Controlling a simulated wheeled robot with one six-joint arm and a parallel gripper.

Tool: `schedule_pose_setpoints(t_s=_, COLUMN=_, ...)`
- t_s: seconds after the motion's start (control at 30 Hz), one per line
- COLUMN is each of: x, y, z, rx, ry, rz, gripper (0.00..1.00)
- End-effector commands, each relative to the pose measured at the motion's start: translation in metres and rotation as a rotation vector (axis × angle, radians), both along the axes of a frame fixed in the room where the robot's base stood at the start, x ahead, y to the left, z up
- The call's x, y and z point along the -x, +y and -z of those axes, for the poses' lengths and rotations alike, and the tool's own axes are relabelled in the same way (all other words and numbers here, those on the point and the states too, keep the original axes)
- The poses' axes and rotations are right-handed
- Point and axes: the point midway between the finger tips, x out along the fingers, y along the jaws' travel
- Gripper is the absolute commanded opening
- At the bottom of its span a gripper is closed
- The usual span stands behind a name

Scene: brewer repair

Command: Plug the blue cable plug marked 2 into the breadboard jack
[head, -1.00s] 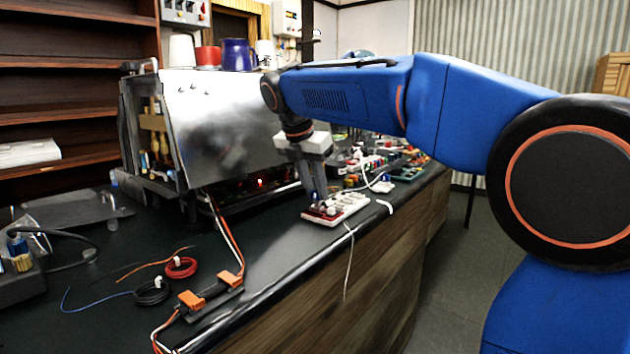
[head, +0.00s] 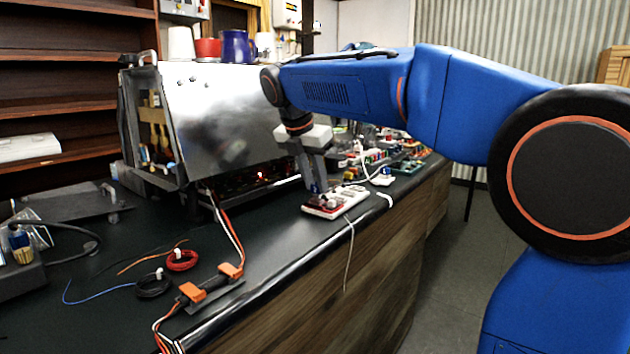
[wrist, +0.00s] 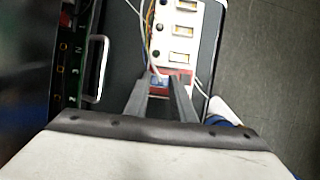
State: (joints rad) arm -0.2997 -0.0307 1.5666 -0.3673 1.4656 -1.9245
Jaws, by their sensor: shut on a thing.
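My gripper (head: 316,188) points down over the near end of a white and red board (head: 350,199) at the front edge of the dark counter. It is shut on a small blue plug (head: 315,187), which also shows between the fingertips in the wrist view (wrist: 157,79). In the wrist view the white board (wrist: 183,18) has a row of sockets, and its red end (wrist: 183,73) lies at the fingertips. A pale cable runs up from the plug area. The number mark is not readable. I cannot tell whether the plug is seated or just above the board.
The metal brewer (head: 225,125) stands behind and left of my gripper. Several small electronic parts lie on the counter beyond the board. A thin white cable hangs over the counter edge.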

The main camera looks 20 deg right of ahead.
Motion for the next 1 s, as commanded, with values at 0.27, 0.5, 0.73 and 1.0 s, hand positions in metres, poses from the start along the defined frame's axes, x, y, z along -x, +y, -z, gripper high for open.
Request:
schedule_pose_setpoints(t_s=0.27, x=0.0000, y=0.0000, z=0.0000, rx=0.000, ry=0.000, rz=0.000, gripper=0.01)
schedule_pose_setpoints(t_s=0.5, x=0.0001, y=-0.0001, z=0.0024, rx=0.000, ry=0.000, rz=0.000, gripper=0.01)
schedule_pose_setpoints(t_s=0.73, x=0.0001, y=0.0000, z=0.0060, rx=0.000, ry=0.000, rz=0.000, gripper=0.01)
schedule_pose_setpoints(t_s=1.0, x=0.0000, y=0.0000, z=0.0065, rx=0.000, ry=0.000, rz=0.000, gripper=0.01)
